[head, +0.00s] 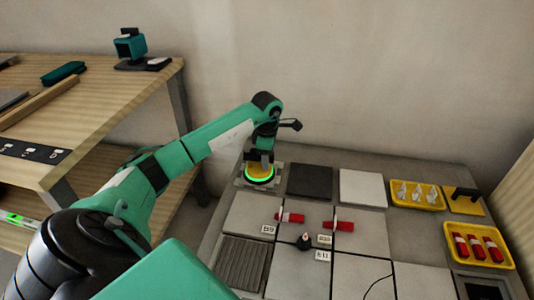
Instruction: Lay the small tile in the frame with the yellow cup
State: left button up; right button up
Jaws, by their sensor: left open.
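The yellow cup (259,171), round with a bright green ring, stands at the back left of the tiled surface. A light piece (241,181) shows around its base; I cannot tell whether this is the small tile or the frame. My left gripper (260,158) points down right at the cup's top, open; the fingers hide part of the cup, and I cannot tell whether they touch it. A dark square tile (310,181) and a white square tile (362,188) lie in a row to the right. My right gripper is not in view.
Red pieces (340,226) and a small black knob (305,241) stand on the grey tiles. A ribbed tile (242,262) lies at front left. Yellow trays hold pale clips (434,208) and red pieces (451,256) at right. A wooden bench (120,95) stands left.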

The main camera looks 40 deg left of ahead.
pick_arm(q)
jog(key=shift+c, duration=0.3)
grip_shut()
jog(key=c, duration=0.6)
grip_release()
grip_shut()
jog(key=o, duration=0.7)
grip_release()
jog(key=shift+c, duration=0.2)
